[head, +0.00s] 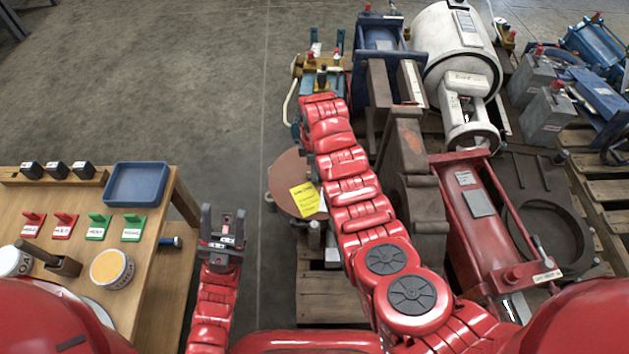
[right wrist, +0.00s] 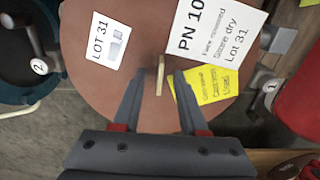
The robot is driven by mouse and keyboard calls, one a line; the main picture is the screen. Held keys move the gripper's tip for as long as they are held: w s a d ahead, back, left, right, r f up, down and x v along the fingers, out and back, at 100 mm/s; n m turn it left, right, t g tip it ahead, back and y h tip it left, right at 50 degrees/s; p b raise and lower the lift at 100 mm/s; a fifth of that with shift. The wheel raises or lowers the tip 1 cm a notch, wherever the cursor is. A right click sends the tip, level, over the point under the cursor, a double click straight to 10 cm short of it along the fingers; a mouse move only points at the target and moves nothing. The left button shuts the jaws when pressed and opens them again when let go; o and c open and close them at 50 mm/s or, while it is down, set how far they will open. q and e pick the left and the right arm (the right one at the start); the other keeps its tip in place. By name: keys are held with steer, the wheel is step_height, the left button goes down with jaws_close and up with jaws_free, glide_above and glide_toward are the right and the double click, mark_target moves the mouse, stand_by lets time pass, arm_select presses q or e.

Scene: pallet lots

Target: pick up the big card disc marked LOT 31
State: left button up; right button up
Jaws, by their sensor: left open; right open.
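The big brown card disc (head: 284,178) lies to the left of my right arm in the head view, partly covered by it. In the right wrist view the disc (right wrist: 95,80) fills the middle, with a white LOT 31 label (right wrist: 108,40) on its left. A narrow tan tab (right wrist: 160,76) stands on it. My right gripper (right wrist: 164,76) is open, its fingertips on either side of the tab with gaps showing; the height is unclear. In the head view I cannot make out the right gripper. My left gripper (head: 223,222) is open and empty beside the wooden table.
A yellow note (head: 306,198) and a white PN 10 card (right wrist: 218,25) overlap the disc's right side. Heavy machine parts, including a red frame (head: 478,210), crowd the pallets to the right. The wooden table (head: 150,238) holds a blue tray (head: 137,184). The floor at upper left is clear.

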steer(key=shift+r, duration=0.1)
jaws_close()
stand_by(1.2)
